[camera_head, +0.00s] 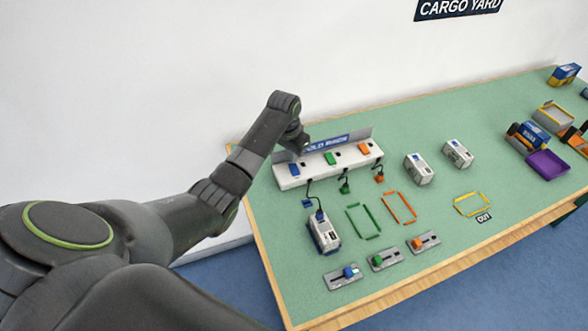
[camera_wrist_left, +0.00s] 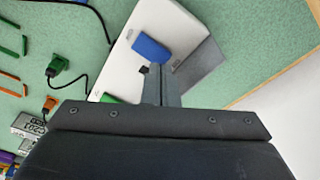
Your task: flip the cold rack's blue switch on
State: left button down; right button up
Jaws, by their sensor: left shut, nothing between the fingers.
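The cold rack is a white strip (camera_head: 317,169) at the back left of the green table, with a blue, a green and an orange rocker along its top. The blue switch (camera_head: 294,169) is at its left end. In the left wrist view the blue switch (camera_wrist_left: 152,49) lies just beyond my fingertips. My left gripper (camera_head: 302,148) is shut and empty, close above the rack near the blue switch. It also shows in the left wrist view (camera_wrist_left: 157,72). I cannot tell whether it touches the switch, or which way the switch is tipped. My right gripper is not in view.
A sign (camera_head: 327,144) stands behind the rack. Corded plugs hang in front; the blue plug's cord runs to a white container (camera_head: 324,233). Slider boxes (camera_head: 342,277) line the front edge. Two more white containers (camera_head: 419,169) stand to the right.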

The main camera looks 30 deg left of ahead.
aim_at(292, 165)
pick_arm(q)
jog(key=shift+f+b, duration=0.4)
jog(key=shift+f, duration=0.5)
dwell(0.8)
notch_tip(292, 165, up, 7)
jog(key=p, duration=0.8)
jog(key=shift+r+p, duration=0.1)
jog(key=shift+p, duration=0.2)
